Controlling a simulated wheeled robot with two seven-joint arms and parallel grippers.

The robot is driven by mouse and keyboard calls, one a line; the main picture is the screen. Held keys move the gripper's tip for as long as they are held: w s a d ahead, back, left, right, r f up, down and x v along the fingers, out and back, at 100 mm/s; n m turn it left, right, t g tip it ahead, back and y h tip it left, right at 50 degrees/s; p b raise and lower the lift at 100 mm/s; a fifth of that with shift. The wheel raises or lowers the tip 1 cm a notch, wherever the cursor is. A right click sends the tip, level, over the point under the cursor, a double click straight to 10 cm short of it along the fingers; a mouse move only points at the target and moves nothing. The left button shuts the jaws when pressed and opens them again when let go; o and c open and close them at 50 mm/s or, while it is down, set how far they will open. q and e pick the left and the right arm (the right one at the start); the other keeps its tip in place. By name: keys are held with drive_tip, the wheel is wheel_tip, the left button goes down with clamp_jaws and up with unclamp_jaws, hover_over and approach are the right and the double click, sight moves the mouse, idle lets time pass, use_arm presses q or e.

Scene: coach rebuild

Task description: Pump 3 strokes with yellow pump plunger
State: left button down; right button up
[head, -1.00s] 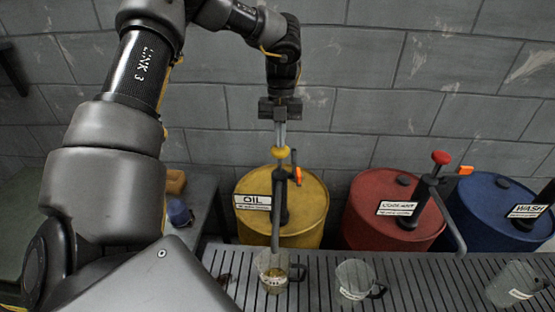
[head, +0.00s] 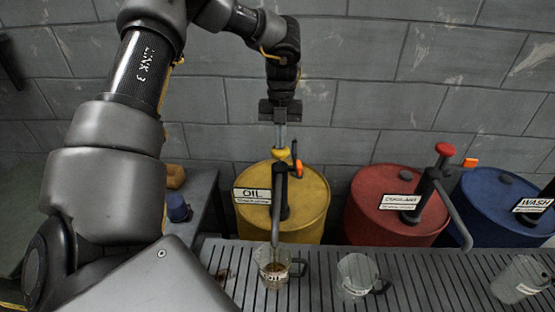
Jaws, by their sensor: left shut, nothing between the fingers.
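The yellow pump plunger (head: 282,154) stands on top of the pump on the yellow drum labelled OIL (head: 309,203). My left gripper (head: 281,140) points straight down on it, its fingers shut with nothing between them, the tips at the yellow knob. The pump's grey spout (head: 275,215) hangs down over a clear jug (head: 271,268), which holds some amber liquid and stands on the slatted bench. A small orange part (head: 299,167) sits beside the plunger. My right gripper is not in view.
A red drum (head: 370,215) with a red-knobbed pump (head: 446,150) and a blue drum (head: 480,200) stand to the right. Two more clear jugs (head: 355,272) (head: 519,280) stand on the slatted bench (head: 320,288). A grey block wall is close behind.

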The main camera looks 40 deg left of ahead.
use_arm(q)
drive_tip(key=shift+f+b, duration=0.7)
drive_tip(key=shift+f, duration=0.4)
drive_tip(key=shift+s+f, duration=0.1)
drive_tip(key=shift+f, duration=0.1)
drive_tip(key=shift+r, duration=0.1)
drive_tip(key=shift+r+p, duration=2.05)
drive_tip(key=shift+r, duration=1.45)
drive_tip(key=shift+f, duration=0.15)
drive_tip(key=shift+f+b, duration=2.65)
drive_tip(key=shift+f, duration=0.8)
drive_tip(key=shift+r, duration=0.1)
drive_tip(key=shift+r+p, duration=2.75)
drive_tip(key=shift+r, duration=0.75)
